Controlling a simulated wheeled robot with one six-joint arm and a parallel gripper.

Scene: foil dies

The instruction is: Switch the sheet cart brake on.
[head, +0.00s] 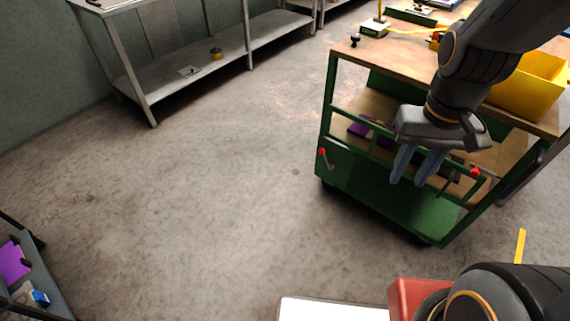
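A green cart (385,198) with a wooden top stands at the right. Two levers with red knobs are on its near side: a left lever (323,153) on the green panel, and a right lever (475,172) near the right corner. I cannot tell which cart is the sheet cart or read a brake's setting. My gripper (407,184) points down in front of the cart's near side, between the two levers and closer to the right one. Its two blue fingers are apart with nothing seen between them. The arm hides part of the cart top.
Purple items (360,128) lie on the cart's shelf. A yellow bin (532,86) sits on its top. A grey rack (30,285) with a purple sheet is at lower left. A metal table (190,72) stands behind. The floor (200,190) between is clear.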

